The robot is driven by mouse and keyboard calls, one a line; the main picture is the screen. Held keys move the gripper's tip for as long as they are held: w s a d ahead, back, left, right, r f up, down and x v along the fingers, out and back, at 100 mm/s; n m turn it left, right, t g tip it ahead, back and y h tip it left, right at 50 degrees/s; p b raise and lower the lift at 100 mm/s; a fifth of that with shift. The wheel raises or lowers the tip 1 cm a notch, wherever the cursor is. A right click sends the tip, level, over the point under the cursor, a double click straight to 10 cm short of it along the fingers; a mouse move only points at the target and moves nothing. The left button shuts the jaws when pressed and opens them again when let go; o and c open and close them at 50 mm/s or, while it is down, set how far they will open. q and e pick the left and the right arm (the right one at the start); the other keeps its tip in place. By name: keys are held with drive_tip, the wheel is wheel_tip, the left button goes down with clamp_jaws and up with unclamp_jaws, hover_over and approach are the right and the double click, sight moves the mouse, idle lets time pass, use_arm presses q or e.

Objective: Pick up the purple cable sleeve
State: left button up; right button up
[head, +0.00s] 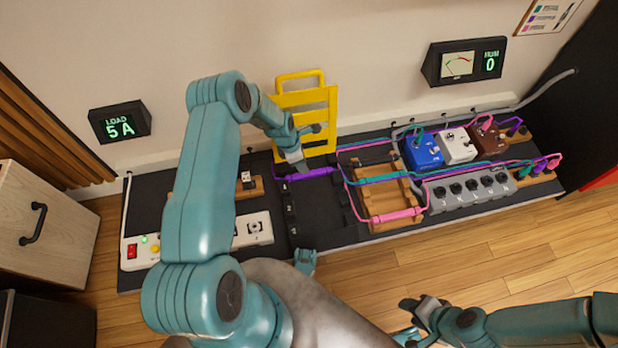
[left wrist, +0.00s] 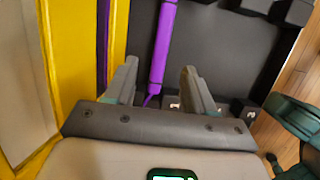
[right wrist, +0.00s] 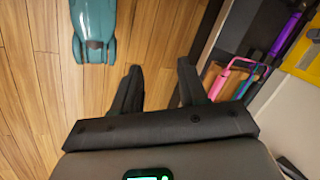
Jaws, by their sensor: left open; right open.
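The purple cable sleeve (head: 316,173) lies on the black board in front of the yellow frame in the head view. My left gripper (head: 299,163) is over its left end. In the left wrist view the sleeve (left wrist: 161,45) runs lengthwise from the top down to between the two open fingers (left wrist: 159,68). A gap shows on either side of it, and nothing is gripped. My right gripper (head: 412,318) is open and empty over the wooden floor, away from the board. In the right wrist view the sleeve (right wrist: 287,33) shows at the upper right.
The yellow frame (head: 326,95) stands close behind the sleeve. A pink sleeve (head: 398,215) lies on a wooden rack to the right. Pedals (head: 422,150) and cables fill the board's right side. A power strip (head: 160,247) is at the left. Open floor (head: 490,260) lies in front.

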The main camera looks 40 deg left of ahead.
use_arm(q)
drive_tip(key=x, duration=0.3)
drive_tip(key=shift+b, duration=0.4)
drive_tip(key=b+x, duration=0.3)
drive_tip(key=x, duration=0.1)
drive_tip(key=shift+d+f, duration=0.2)
drive_tip(key=shift+f, duration=0.4)
drive_tip(key=shift+r, duration=0.15)
use_arm(e)
drive_tip(key=shift+t, duration=0.3)
drive_tip(key=f, duration=0.1)
drive_tip(key=w+f, duration=0.1)
drive_tip(key=f, duration=0.2)
drive_tip(key=shift+w+d, duration=0.35)
use_arm(q)
clamp_jaws()
